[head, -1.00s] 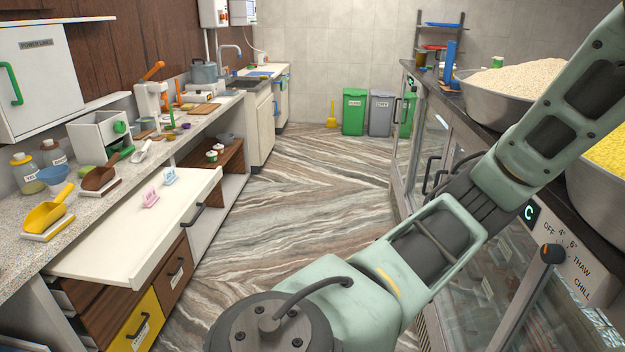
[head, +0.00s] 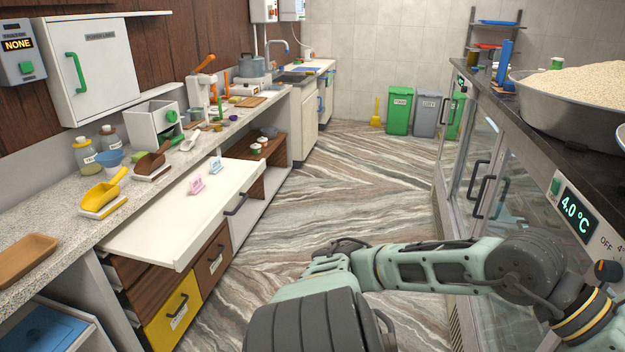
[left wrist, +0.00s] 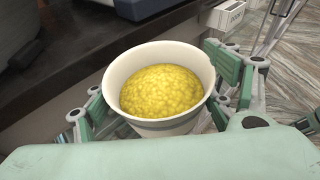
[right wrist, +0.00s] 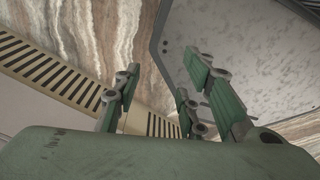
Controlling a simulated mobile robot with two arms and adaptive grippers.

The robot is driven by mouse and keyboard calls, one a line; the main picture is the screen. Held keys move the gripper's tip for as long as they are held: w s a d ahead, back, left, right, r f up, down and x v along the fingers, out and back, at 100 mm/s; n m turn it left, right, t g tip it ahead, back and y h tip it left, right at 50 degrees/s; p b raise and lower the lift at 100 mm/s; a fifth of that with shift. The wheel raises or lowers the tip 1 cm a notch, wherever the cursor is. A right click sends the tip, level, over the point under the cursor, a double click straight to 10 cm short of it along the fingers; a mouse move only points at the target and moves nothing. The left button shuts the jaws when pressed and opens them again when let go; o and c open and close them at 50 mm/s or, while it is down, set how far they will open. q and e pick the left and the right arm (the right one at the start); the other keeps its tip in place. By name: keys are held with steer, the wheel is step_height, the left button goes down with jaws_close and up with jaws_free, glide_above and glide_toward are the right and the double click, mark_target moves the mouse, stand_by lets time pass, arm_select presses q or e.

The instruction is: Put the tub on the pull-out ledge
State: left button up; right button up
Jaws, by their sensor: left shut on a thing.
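The tub (left wrist: 158,125) is white, round and filled with yellow grains or beads. In the left wrist view it sits upright between the green fingers of my left gripper (left wrist: 160,92), which is shut on it. The tub does not show in the head view. The pull-out ledge (head: 165,222) is a white board jutting from the left counter above the drawers. A pink card sign (head: 197,185) and a blue card sign (head: 215,165) stand on it, and its near part is bare. My right gripper (right wrist: 163,82) is open and empty in the right wrist view.
The left counter holds a yellow scoop (head: 105,193), a brown scoop (head: 153,161) and a wooden tray (head: 25,258). A glass-fronted cold counter (head: 500,170) with a large grain bowl (head: 570,105) stands on the right. The striped floor (head: 330,200) between is clear.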

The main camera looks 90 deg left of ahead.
arm_select(q)
steer(key=s+a+f, duration=0.1)
steer(key=a+f, duration=0.3)
steer(key=f, duration=0.5)
steer(key=a+f+n+t, duration=0.1)
steer(key=a+f, duration=0.3)
steer(key=f, duration=0.6)
steer(key=shift+s+y, duration=0.35)
steer(key=shift+y, duration=0.05)
